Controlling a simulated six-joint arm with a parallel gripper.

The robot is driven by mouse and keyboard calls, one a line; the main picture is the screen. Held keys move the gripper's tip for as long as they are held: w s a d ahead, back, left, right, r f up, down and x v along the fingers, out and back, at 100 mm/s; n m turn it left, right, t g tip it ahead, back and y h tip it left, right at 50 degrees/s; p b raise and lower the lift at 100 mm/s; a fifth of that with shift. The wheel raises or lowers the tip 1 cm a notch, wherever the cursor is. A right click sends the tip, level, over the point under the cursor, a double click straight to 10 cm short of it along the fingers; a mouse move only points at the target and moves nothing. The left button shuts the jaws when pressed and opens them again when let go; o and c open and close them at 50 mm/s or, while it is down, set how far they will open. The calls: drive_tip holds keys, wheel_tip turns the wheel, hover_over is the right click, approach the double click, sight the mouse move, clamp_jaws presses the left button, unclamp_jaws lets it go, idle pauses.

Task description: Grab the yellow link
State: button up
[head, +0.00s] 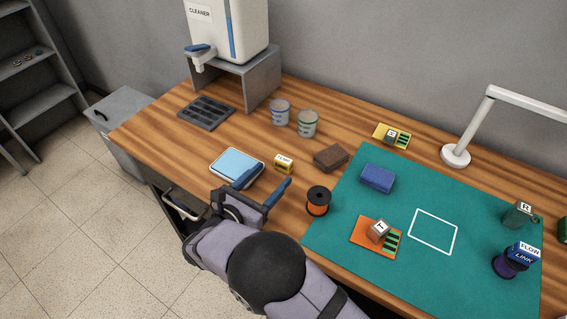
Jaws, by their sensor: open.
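A small yellow block with a white label (284,163) sits on the bare wood, left of the green mat; its lettering is too small to read surely, and it looks like the yellow link. My gripper (262,184) is open and empty, its two blue-tipped fingers spread. In the picture it shows just below and left of the yellow block, apart from it. Its height above the table is hard to tell. One finger overlaps a light blue pad (234,164) in the picture.
An orange spool (318,201) and a brown block (330,157) stand near the yellow block. Two cups (307,123) are behind it. A yellow card (380,130), a blue block (378,178), an orange card (364,239) and a blue block labelled FLOW LINK (522,253) are farther right.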

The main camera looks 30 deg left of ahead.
sight(281, 164)
drive_tip(key=shift+w+a+f+p, duration=0.15)
drive_tip(key=shift+w+p, duration=0.3)
drive_tip(key=shift+w, duration=0.8)
drive_tip(key=shift+w+f+p, duration=0.2)
drive_tip(key=shift+w+p, duration=0.25)
drive_tip(key=shift+w, duration=0.8)
drive_tip(key=c, duration=1.2)
